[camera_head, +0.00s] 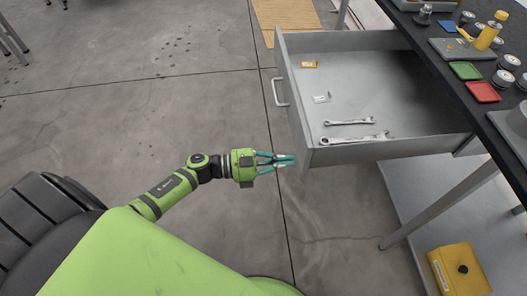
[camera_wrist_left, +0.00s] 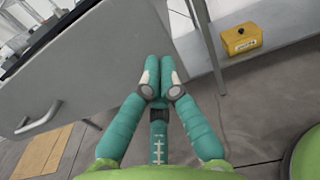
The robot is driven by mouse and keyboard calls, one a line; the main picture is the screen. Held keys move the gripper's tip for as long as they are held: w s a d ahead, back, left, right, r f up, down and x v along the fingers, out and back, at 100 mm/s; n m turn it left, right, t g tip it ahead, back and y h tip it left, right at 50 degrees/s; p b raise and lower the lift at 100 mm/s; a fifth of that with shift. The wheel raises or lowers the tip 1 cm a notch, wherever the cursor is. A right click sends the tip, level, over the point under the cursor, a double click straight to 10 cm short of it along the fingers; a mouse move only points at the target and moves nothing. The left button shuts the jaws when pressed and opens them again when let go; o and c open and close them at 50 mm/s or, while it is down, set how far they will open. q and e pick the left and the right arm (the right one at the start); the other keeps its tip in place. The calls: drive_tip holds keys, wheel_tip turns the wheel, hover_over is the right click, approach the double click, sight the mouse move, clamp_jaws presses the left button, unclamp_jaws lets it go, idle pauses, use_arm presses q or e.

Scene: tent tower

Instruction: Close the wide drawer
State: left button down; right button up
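The wide grey drawer (camera_head: 372,62) is pulled out to the left from under the dark-topped workbench (camera_head: 447,62). Its front panel faces left and carries a bar handle (camera_head: 280,92). Two wrenches (camera_head: 352,139) and two small labelled items (camera_head: 321,98) lie inside. My left gripper (camera_head: 290,160) is at the near end of the drawer front, its fingertips close to the panel. In the left wrist view the fingers (camera_wrist_left: 160,66) are together with nothing between them, in front of the grey panel (camera_wrist_left: 95,60); contact cannot be told. The handle (camera_wrist_left: 38,118) is off to the left there. My right gripper is not in view.
The bench top holds a yellow bottle (camera_head: 489,31), a green tray (camera_head: 465,70), a red tray (camera_head: 482,92) and several grey round parts. A yellow box (camera_head: 459,270) sits below the bench near its leg (camera_head: 432,208). The concrete floor left of the drawer is clear.

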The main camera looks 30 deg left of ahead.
use_arm(q)
drive_tip(key=shift+w+d+r, duration=0.1)
drive_tip(key=shift+w+d, duration=0.25)
drive_tip(key=shift+d, duration=0.15)
drive_tip(key=shift+w+d, duration=0.25)
drive_tip(key=shift+d, duration=0.1)
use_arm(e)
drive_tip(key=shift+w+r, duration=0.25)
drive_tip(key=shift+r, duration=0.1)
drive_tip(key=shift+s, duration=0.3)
